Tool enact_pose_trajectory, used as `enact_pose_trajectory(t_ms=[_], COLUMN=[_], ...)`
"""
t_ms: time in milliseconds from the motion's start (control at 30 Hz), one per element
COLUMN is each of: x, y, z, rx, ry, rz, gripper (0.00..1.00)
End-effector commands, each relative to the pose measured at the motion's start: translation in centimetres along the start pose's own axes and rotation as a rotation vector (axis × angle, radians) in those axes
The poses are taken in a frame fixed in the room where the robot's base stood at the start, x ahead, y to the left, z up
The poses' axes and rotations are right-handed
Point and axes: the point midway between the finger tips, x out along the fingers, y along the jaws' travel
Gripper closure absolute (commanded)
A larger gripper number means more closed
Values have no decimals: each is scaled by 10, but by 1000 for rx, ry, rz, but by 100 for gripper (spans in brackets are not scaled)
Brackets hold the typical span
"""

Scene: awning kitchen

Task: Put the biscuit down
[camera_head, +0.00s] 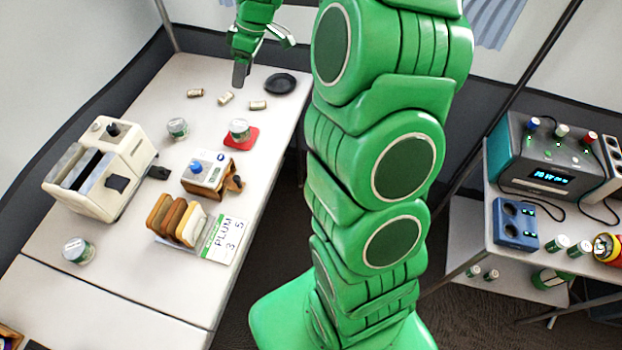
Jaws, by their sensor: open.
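My gripper (264,58) hangs over the far end of the white table (130,265), near the top of the view. Its fingers are apart, and I see nothing held between them. I cannot pick out a biscuit for certain. Three small beige pieces with darker ends lie on the table below and left of the gripper: a left one (195,93), a middle one (225,98) and a right one (257,105).
A cream toaster (105,170) stands at the left. A rack with bread slices (178,220) stands in front of a small device (210,175). A second table with a grey machine (545,150) is at the right.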

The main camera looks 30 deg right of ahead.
Motion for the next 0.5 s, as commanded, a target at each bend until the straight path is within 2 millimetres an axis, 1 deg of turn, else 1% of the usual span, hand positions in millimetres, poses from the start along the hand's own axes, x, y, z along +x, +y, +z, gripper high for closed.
enact_pose_trajectory(t_ms=[33,100,267,300,500], x=[-6,-12,-25,-28,-41], y=[-15,-35,-78,-88,-138], z=[0,2,10,12,29], rx=[17,49,128,149,257], ry=[-11,-28,-67,-77,-129], rz=[-2,-5,-4,-3,13], gripper=[48,48,48,48,48])
